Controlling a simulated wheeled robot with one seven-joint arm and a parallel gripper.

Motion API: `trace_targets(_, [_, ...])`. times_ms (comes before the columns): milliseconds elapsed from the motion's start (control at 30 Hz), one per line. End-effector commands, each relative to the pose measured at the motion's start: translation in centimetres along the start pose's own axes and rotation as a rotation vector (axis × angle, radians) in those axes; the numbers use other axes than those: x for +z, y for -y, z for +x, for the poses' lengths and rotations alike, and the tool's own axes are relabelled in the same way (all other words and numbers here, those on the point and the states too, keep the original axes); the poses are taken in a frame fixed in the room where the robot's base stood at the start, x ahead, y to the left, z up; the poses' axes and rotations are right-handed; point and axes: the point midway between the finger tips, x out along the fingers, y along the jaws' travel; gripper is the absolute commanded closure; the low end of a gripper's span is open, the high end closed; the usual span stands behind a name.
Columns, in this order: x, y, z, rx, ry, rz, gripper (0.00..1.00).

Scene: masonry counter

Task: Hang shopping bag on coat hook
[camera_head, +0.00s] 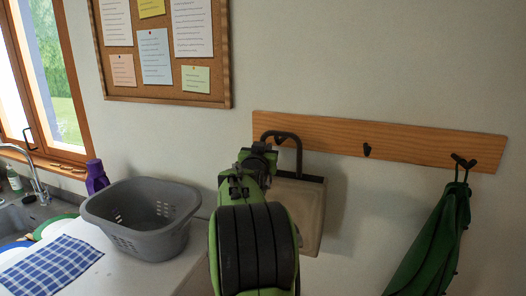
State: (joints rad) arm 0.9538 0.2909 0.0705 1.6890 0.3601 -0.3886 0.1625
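The tan shopping bag (306,205) is upright against the wall, under the left end of the wooden hook rail (330,134). Its dark arched handle (299,147) rises in front of the rail. The left dark hook (280,141) shows inside the arch, just below its top; I cannot tell whether the handle rests on it. My gripper (262,150) is at the left side of the handle, in front of the rail. My own arm hides its fingertips and the bag's left part, so its opening and any hold are unclear.
The middle hook (367,150) is empty. A green cloth item (436,238) hangs from the right hook (463,163). A cork board (216,88) is above left. A grey basket (146,240), purple bottle (96,178) and checked cloth (50,268) are on the counter at left.

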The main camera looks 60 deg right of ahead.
Motion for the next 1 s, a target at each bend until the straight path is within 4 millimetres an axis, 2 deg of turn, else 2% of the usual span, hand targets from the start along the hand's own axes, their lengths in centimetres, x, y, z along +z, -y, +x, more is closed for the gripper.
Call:
trace_targets(433, [-0.3, 0.0, 0.0, 0.0, -0.005, 0.0, 1.0])
trace_targets(467, [-0.3, 0.0, 0.0, 0.0, -0.005, 0.0, 0.74])
trace_targets(633, [-0.2, 0.0, 0.0, 0.0, -0.003, 0.0, 0.49])
trace_targets(900, [0.0, 0.1, -0.1, -0.001, 0.003, 0.0, 0.49])
trace_targets(1000, [0.0, 0.1, -1.1, -0.002, 0.0, 0.0, 0.49])
